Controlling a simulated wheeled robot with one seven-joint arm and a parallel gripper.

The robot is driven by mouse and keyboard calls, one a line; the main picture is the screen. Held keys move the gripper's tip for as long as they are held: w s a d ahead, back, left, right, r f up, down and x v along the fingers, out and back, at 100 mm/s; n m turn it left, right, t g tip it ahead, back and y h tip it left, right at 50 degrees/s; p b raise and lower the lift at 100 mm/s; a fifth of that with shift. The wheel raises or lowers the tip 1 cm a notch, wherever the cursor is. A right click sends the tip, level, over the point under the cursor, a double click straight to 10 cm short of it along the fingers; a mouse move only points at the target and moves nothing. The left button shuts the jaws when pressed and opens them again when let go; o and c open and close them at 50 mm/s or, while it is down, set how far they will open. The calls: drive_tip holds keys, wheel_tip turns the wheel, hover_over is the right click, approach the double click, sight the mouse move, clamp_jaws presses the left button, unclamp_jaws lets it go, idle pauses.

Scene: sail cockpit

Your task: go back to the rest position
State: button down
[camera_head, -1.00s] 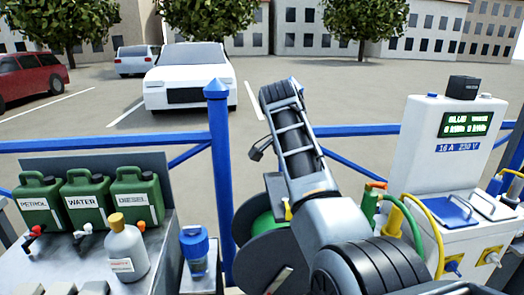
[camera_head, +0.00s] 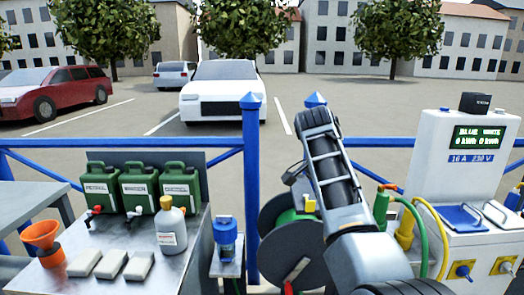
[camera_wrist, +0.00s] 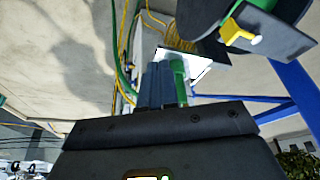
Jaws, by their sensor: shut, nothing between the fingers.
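My gripper (camera_wrist: 160,84) shows in the wrist view as two blue-grey fingers side by side, closed together with nothing held. Behind and just right of them is a green handle (camera_wrist: 178,80), apart from or touching I cannot tell. In the head view my arm rises at the right of centre, in front of the black hose reel (camera_head: 295,245); the fingertips cannot be made out there.
A white power pedestal (camera_head: 455,170) with green and yellow hoses stands right of my arm. A metal bench (camera_head: 130,225) at left holds green canisters (camera_head: 140,188), a bottle (camera_head: 170,230) and an orange funnel (camera_head: 42,240). A blue railing (camera_head: 100,143) runs behind.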

drive_tip(key=s+d+f+n+t, duration=0.1)
drive_tip(key=s+d+f, duration=0.15)
drive_tip(key=f, duration=0.55)
drive_tip(key=s+d+f+n+t, duration=0.1)
drive_tip(key=s+f+n, duration=0.1)
drive_tip(key=s+f, duration=0.35)
drive_tip(key=s+d+f+n+t, duration=0.1)
drive_tip(key=s+d+f, duration=0.1)
drive_tip(key=f, duration=0.7)
drive_tip(key=s+d+f+n+t+y, duration=0.15)
drive_tip(key=s+f, duration=0.25)
drive_tip(key=s, duration=0.4)
drive_tip(key=s+d+f+n+t, duration=0.1)
drive_tip(key=s+f+n+t, duration=0.1)
drive_tip(key=s+f, duration=0.5)
drive_tip(key=s+a+r+n+t+y, duration=0.15)
drive_tip(key=s+r, duration=0.25)
drive_tip(key=s, duration=0.6)
drive_tip(key=s+r+n+t, duration=0.1)
drive_tip(key=s+r+n, duration=0.15)
drive_tip(key=s, duration=0.75)
drive_tip(key=s+a+r+t, duration=0.1)
drive_tip(key=s+r+t, duration=0.1)
drive_tip(key=s+r, duration=0.5)
drive_tip(key=s+a+r+t, duration=0.1)
drive_tip(key=s+r, duration=0.7)
drive_tip(key=r, duration=0.5)
drive_tip(key=shift+n+t+y, duration=0.3)
drive_tip(key=shift+n+t, duration=0.05)
drive_tip(key=shift+t, duration=0.05)
